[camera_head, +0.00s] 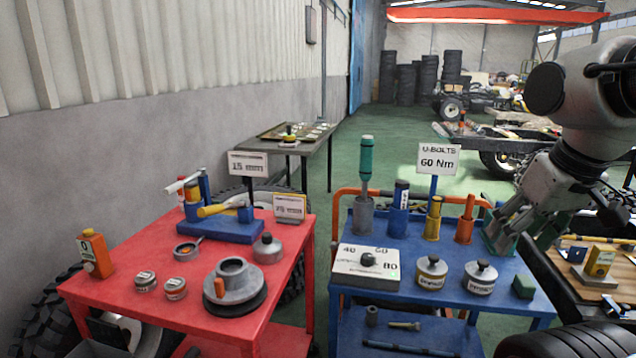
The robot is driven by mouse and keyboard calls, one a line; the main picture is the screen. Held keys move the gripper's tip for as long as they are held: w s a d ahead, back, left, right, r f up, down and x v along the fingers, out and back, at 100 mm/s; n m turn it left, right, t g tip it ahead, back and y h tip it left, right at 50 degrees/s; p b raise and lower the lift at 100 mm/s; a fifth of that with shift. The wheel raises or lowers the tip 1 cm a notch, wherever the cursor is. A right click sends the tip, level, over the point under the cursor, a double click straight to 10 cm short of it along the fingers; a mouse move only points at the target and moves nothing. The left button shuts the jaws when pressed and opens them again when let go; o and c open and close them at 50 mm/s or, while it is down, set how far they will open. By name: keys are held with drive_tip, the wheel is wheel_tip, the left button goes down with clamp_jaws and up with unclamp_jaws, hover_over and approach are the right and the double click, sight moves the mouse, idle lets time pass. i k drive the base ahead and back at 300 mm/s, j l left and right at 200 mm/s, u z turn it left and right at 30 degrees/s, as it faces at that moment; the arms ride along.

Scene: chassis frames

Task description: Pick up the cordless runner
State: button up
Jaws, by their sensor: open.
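I cannot tell for sure which thing is the cordless runner. Several upright tools stand in a row at the back of the blue trolley (410,306): a tall green-topped one in a grey holder (366,180), a blue one with a white label (399,210), a yellow one (433,219) and an orange one (465,220). My gripper (507,232) reaches down from the right, at the right end of this row. Its fingers are open beside a dark green item (491,240), which they partly hide. I cannot tell whether they touch it.
A sign on a blue post (438,160) rises behind. A red trolley (190,320) with parts is at left, a wooden-topped bench (612,281) at right.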

sight(367, 142)
drive_tip(key=i+j+z, duration=0.1)
drive_tip(key=i, duration=0.35)
drive_tip(key=i+j+z, duration=0.15)
drive_tip(key=i, duration=0.3)
drive_tip(key=j, duration=0.1)
